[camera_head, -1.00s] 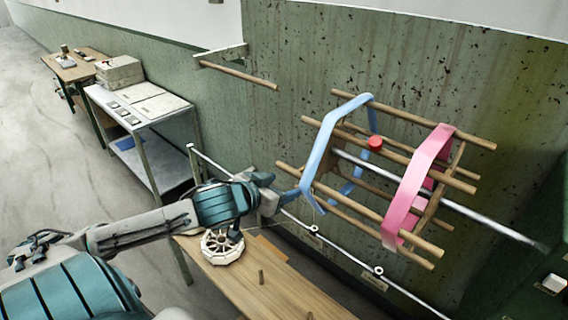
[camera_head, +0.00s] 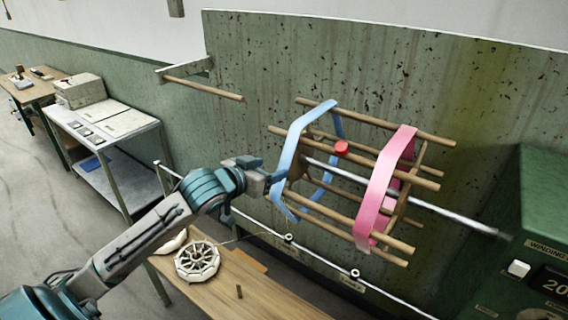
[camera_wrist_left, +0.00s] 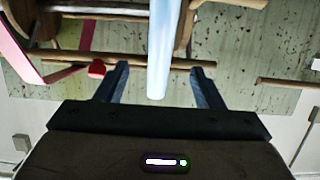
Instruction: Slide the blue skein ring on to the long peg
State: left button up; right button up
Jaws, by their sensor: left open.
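The blue skein ring (camera_head: 290,150) hangs around the wooden bars of the reel (camera_head: 425,182), near its left end. My left gripper (camera_head: 279,176) is at the ring's near left side. In the left wrist view, its two fingers (camera_wrist_left: 158,82) are open, with the blue band (camera_wrist_left: 163,45) between them and a gap on each side. The long peg (camera_head: 205,88) is a bare wooden rod on a wall bracket, up and left of the reel. A wooden rod (camera_wrist_left: 285,83) at the right of the wrist view appears to be this peg. My right gripper is out of view.
A pink ring (camera_head: 382,185) sits around the reel's right part. A red knob (camera_head: 341,148) is close beside the blue ring. A bench (camera_head: 220,285) with a white spoked wheel (camera_head: 197,261) stands below. Open space lies between reel and peg.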

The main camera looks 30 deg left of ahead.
aim_at(284, 163)
pick_arm(q)
jog(key=shift+x, duration=3.85)
jog(key=c, duration=1.3)
jog(key=shift+c, duration=0.2)
